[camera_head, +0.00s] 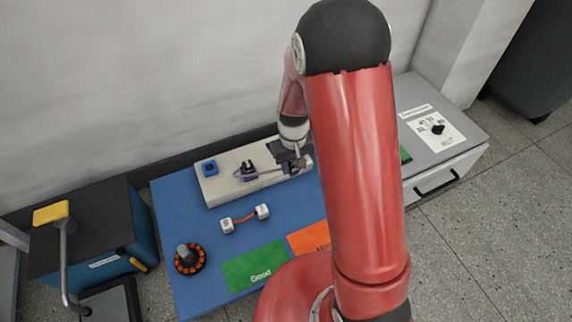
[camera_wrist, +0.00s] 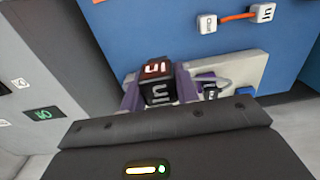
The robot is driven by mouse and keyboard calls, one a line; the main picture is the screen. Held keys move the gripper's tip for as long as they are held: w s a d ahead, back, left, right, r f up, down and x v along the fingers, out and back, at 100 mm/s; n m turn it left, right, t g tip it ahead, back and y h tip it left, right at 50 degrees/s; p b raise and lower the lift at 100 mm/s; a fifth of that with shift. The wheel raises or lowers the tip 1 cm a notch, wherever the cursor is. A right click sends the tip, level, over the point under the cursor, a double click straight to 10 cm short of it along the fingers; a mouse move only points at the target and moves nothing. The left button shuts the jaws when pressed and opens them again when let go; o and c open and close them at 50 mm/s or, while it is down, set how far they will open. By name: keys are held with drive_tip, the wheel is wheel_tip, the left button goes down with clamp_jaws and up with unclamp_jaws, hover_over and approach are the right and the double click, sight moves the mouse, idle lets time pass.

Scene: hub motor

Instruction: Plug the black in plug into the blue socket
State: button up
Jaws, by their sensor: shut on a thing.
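The black in plug (camera_wrist: 160,95) is between the purple fingers of my gripper (camera_wrist: 157,88) in the wrist view, with a white label facing the camera. A brown-red face with a white label adjoins it at the top; I cannot tell whether this is part of the plug or a separate block. In the head view my gripper (camera_head: 291,167) is at the right end of the white board (camera_head: 220,190), partly hidden by my arm. The blue socket (camera_head: 209,167) is at the board's left end, apart from my gripper. It also shows in the wrist view (camera_wrist: 246,91).
A black labelled piece (camera_head: 249,167) stands mid-board, between gripper and blue socket. A white-ended piece with an orange cable (camera_head: 245,217), an orange-black round part (camera_head: 189,259) and green (camera_head: 254,266) and orange (camera_head: 308,239) mats lie on the blue table (camera_head: 178,215).

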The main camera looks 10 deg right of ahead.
drive_tip(key=w+a+p, duration=0.2)
drive_tip(key=w+a, duration=0.6)
drive_tip(key=a, duration=0.5)
drive_tip(key=w+a+p, duration=0.2)
drive_tip(key=w+a, duration=0.6)
drive_tip(key=a, duration=0.6)
drive_tip(key=f+b, duration=0.1)
drive_tip(key=f, duration=0.1)
drive_tip(key=f+b, duration=0.2)
drive_tip(key=f, duration=0.1)
drive_tip(key=f+b, duration=0.2)
drive_tip(key=f, duration=0.1)
drive_tip(key=shift+s+d+f, duration=0.1)
drive_tip(key=shift+s+d, duration=0.15)
drive_tip(key=shift+f+b, duration=0.55)
drive_tip(key=shift+f, duration=0.15)
drive_tip(key=shift+f+b, duration=0.45)
drive_tip(key=shift+f, duration=0.15)
drive_tip(key=shift+f+b, duration=0.35)
drive_tip(key=shift+f, duration=0.1)
drive_tip(key=shift+f, duration=0.2)
